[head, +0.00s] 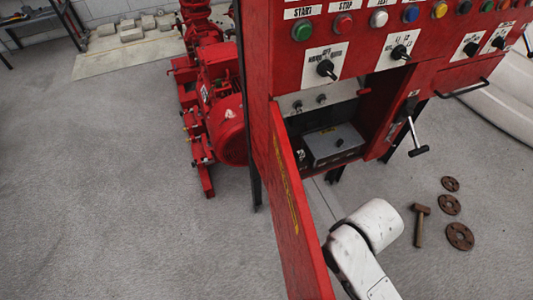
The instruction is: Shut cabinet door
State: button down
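The red cabinet (260,60) stands upright in the middle right of the head view, with a row of coloured buttons and black knobs on its front. Its door (295,215) is a red panel with yellow lettering. It stands wide open, hinged on the left of the opening and swung out toward me. The cabinet's inside shows a grey box (333,144). My white arm is to the right of the door, near its lower free end; I cannot tell whether they touch. My gripper is out of the picture.
A T-shaped handle (415,138) and a black bar handle (461,88) stick out at the right. A hammer (420,224) and rusty flanges (449,205) lie on the floor at right. A red pump (222,105) stands behind left. The floor at left is clear.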

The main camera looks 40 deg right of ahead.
aim_at(306, 276)
jog(key=k+j+z, duration=0.25)
jog(key=j, duration=0.25)
jog(key=k+j+z, duration=0.2)
jog(key=k+j, duration=0.2)
jog(key=j+u, duration=0.2)
jog(key=j, duration=0.5)
jog(key=i+j+u, duration=0.1)
jog(key=j+u, duration=0.15)
jog(key=j, duration=0.45)
